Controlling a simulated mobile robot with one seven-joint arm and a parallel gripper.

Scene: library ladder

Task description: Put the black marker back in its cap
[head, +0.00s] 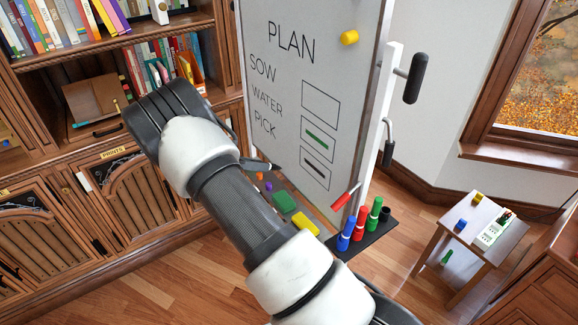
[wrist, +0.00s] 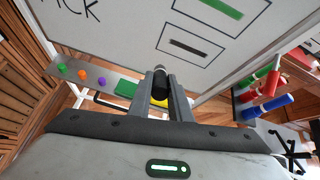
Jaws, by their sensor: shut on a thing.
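The black marker (wrist: 160,88) is between the fingers of my gripper (wrist: 162,80) in the wrist view. My gripper is shut on it, and its far end points toward the whiteboard (head: 300,85). I cannot tell whether its tip touches the board. In the head view my arm hides most of my gripper and the marker. The black cap (head: 385,213) stands at the right end of a dark holder (head: 355,250), beside the capped green marker (head: 374,212). The red marker (head: 360,222) and blue marker (head: 346,235) stand in the same holder. My gripper is left of the holder.
The board's tray (wrist: 100,82) carries small coloured magnets, a green eraser (wrist: 126,89) and a yellow block (head: 305,223). A small side table (head: 470,228) stands at right; bookshelves (head: 110,130) are at left.

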